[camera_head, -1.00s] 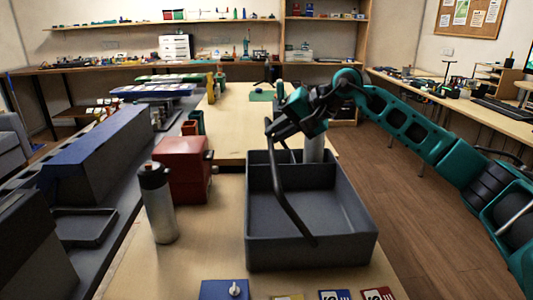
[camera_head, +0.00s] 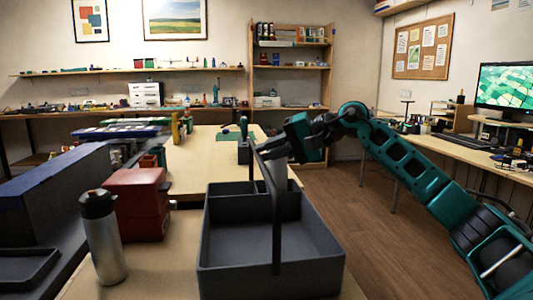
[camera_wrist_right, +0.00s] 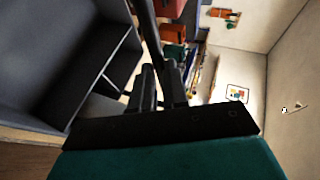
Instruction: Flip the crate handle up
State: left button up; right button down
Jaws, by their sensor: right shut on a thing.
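The dark grey crate (camera_head: 325,255) stands on the near wooden table in the head view, with compartments inside. Its dark handle (camera_head: 277,225) stands up above the crate, close to upright, with its top arching towards the far side. My right gripper (camera_head: 264,152) is at the upper part of the handle and shut on it. In the right wrist view the handle (camera_wrist_right: 150,35) runs down between the two fingers (camera_wrist_right: 162,80), and the crate's compartments (camera_wrist_right: 65,55) show at the left. My left gripper is not in view.
A red box (camera_head: 140,203) and a grey bottle with a dark cap (camera_head: 103,240) stand left of the crate. A long dark case with a blue top (camera_head: 55,195) lies further left. Bare wooden tabletop (camera_head: 205,160) extends beyond the crate.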

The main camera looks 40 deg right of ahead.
jog(key=shift+d+f, duration=0.1)
jog(key=shift+f, duration=0.55)
jog(key=c, duration=1.1)
grip_release()
jog(key=shift+d, duration=0.1)
jog(key=shift+r, duration=0.1)
jog(key=shift+r, duration=0.1)
jog(key=b+v, duration=0.1)
jog(key=v, duration=1.1)
jog(key=shift+s+d+r, duration=0.25)
